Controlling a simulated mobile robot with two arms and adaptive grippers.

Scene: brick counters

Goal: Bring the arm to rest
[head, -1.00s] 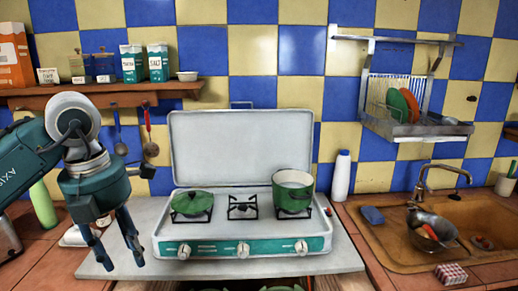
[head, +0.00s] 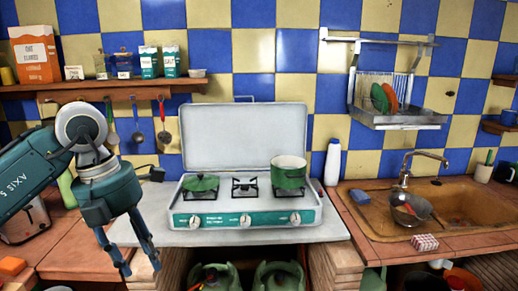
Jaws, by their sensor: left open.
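My left gripper (head: 138,262) hangs at the left of the head view with its two fingers pointing down. The fingers are apart and nothing is between them. It is in front of the left end of the grey counter slab, left of the camping stove (head: 246,215). The teal and grey arm comes in from the left edge. My right gripper is not in view.
A green pot (head: 288,177) and a lidded green pan (head: 201,188) sit on the stove. A white bottle (head: 332,163) stands right of it. A shelf (head: 100,88) hangs above my arm.

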